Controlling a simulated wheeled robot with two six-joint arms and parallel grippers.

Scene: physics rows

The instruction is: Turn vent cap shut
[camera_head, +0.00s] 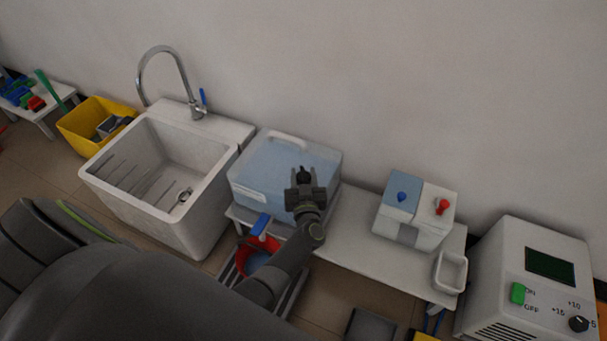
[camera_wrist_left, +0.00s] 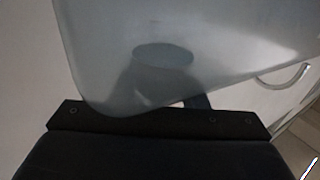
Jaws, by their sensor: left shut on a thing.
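A translucent blue water container (camera_head: 265,165) with a white handle on top stands at the left end of a white bench. My left gripper (camera_head: 305,175) is at its top right, shut on a small dark piece that I take to be the vent cap; the fingers hide most of it, and its turn angle cannot be read. In the left wrist view the container wall (camera_wrist_left: 110,50) fills the upper part, with a dark oval showing on or through it. A blue tap (camera_head: 262,224) is on the container's front. My right gripper is not in view.
A red bucket (camera_head: 253,255) stands below the tap. The sink (camera_head: 165,170) with a tall faucet is to the left. A white box with blue and red knobs (camera_head: 415,215), a small white tray (camera_head: 450,272) and a control unit (camera_head: 530,280) are to the right. The bench middle is clear.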

